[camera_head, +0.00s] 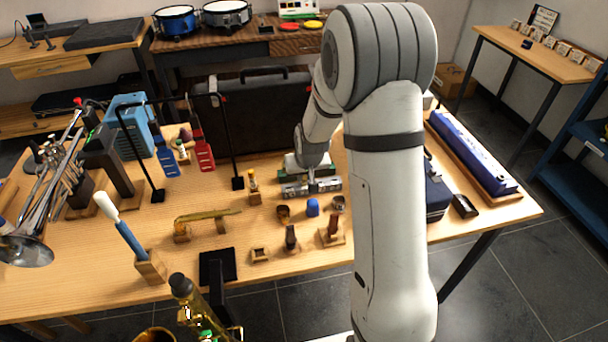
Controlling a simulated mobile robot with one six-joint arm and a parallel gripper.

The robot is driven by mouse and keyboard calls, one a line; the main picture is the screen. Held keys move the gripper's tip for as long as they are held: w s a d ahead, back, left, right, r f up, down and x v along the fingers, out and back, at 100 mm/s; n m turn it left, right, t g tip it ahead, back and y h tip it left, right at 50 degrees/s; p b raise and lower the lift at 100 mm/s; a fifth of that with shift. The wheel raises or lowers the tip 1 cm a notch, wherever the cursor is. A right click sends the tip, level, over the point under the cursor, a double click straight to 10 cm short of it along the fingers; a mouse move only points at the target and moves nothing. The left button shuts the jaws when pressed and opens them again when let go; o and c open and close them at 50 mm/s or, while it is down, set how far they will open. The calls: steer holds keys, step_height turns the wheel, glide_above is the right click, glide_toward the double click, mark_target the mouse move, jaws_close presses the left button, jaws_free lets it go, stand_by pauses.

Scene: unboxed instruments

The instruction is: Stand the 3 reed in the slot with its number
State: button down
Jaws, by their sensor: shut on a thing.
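My gripper (312,177) is small in view, pointing down at the low silver-and-dark slotted holder (328,185) near the middle of the wooden table. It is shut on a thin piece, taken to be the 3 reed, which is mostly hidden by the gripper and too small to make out. I cannot tell whether the piece is inside a slot or just above it. The slot numbers are too small to read. A green and white box (291,163) lies just behind the holder, partly hidden by my arm.
In front of the holder stand a blue cap (312,207), a brass-coloured ring (284,213) and small wooden stands (331,236). A black frame with hanging red and blue tags (203,150) stands left. A large dark case (262,115) stands behind.

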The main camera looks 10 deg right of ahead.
stand_by(0.4)
steer(key=c, duration=1.3)
jaws_free()
steer(key=shift+c, duration=0.2)
steer(key=v, duration=0.7)
steer(key=shift+r, duration=0.4)
steer(key=shift+s, duration=0.15)
